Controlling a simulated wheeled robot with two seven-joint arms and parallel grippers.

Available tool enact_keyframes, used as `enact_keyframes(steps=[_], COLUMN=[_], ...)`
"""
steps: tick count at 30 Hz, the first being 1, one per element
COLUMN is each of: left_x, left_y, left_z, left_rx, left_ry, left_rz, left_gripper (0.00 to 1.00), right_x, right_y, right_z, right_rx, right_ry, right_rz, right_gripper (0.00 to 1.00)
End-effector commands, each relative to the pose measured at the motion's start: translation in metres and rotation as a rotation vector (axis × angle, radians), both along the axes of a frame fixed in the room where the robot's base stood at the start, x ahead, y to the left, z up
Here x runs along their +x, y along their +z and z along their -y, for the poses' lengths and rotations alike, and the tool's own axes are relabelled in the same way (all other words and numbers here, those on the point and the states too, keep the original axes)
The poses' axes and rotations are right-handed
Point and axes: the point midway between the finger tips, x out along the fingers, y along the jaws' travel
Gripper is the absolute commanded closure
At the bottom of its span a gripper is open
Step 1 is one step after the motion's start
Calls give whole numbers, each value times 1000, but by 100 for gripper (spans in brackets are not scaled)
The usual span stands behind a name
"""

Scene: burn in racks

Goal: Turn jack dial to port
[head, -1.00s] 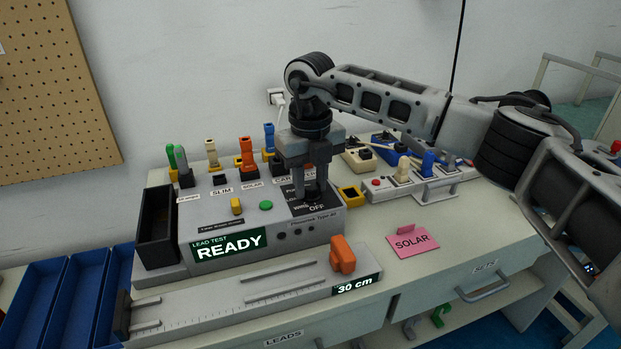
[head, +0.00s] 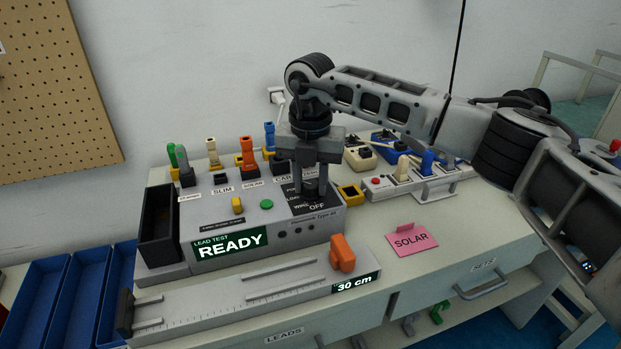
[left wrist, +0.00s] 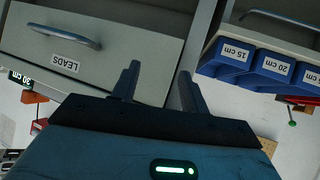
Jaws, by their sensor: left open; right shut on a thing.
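The lead tester (head: 262,228) is a grey box on the bench with a green display reading READY. The black jack dial (head: 312,193) sits on a black panel at its top right, by lettering that includes OFF. My right gripper (head: 311,190) points straight down and is shut on the dial, hiding much of it and part of the panel. The dial's pointer direction cannot be made out. My left gripper (left wrist: 157,85) shows only in the left wrist view. It is open and empty, in front of the LEADS drawer (left wrist: 75,55).
A length gauge with an orange slider (head: 342,253) lies along the bench front, its display reading 30 cm. Coloured plugs (head: 247,152) stand behind the tester. A pink SOLAR card (head: 411,239) is at right. Blue bins (head: 75,290) are at left.

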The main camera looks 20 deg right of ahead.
Motion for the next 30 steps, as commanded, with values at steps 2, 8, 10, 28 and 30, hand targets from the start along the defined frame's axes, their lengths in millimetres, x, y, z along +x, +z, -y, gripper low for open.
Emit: enact_keyframes(steps=[2,8,10,28,30], left_x=[0,0,0,0,1], left_y=[0,0,0,0,0], left_z=[0,0,0,0,0], left_rx=[2,3,3,3,3], left_ry=[-1,-2,-2,-2,-2], left_rz=[0,0,0,1,2], left_gripper=[55,55,55,55,55], right_x=[1,1,1,0,1], right_y=[1,1,1,3,8], right_z=[0,0,0,0,0], right_rx=[1,0,0,0,0], right_ry=[-13,-24,-25,-22,-22], right_rz=[3,4,4,2,4], right_gripper=[93,93,93,48,48])
